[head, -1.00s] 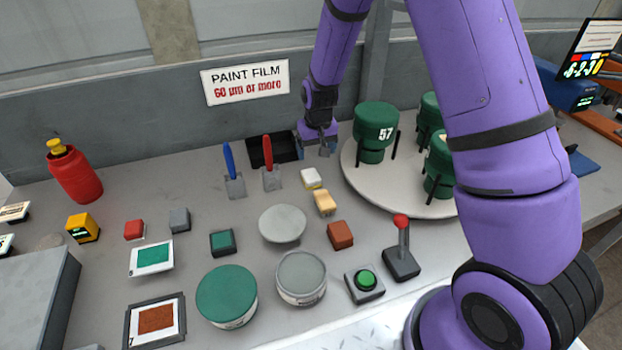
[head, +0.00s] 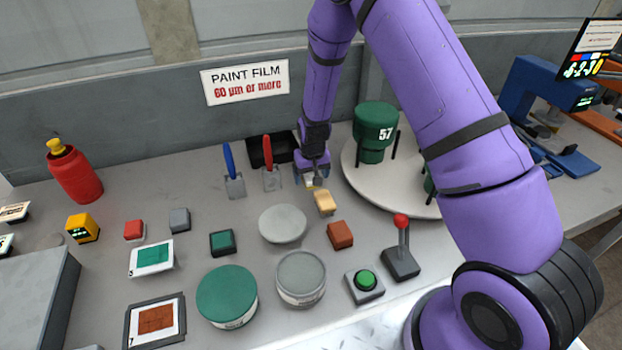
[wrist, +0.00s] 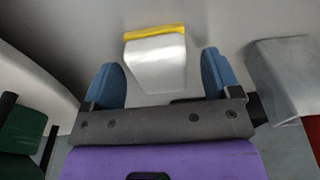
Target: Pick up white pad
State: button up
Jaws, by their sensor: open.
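The white pad (wrist: 157,62), a small white block with a yellow band along one edge, lies on the bench between my gripper's two blue fingers in the wrist view. A gap shows on each side of it. My gripper (wrist: 160,75) is open and points down at the pad. In the head view my gripper (head: 311,175) is over the pad's spot, left of the turntable, and mostly hides the pad.
The turntable (head: 357,178) with green cans (head: 374,130) stands close on the right.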

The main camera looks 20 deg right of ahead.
aim_at(311, 175)
jog(key=shift+f, duration=0.25)
jog(key=c, duration=1.1)
jog(key=shift+r, duration=0.15)
notch_tip(311, 175, up, 10)
jog(key=shift+f, duration=0.1)
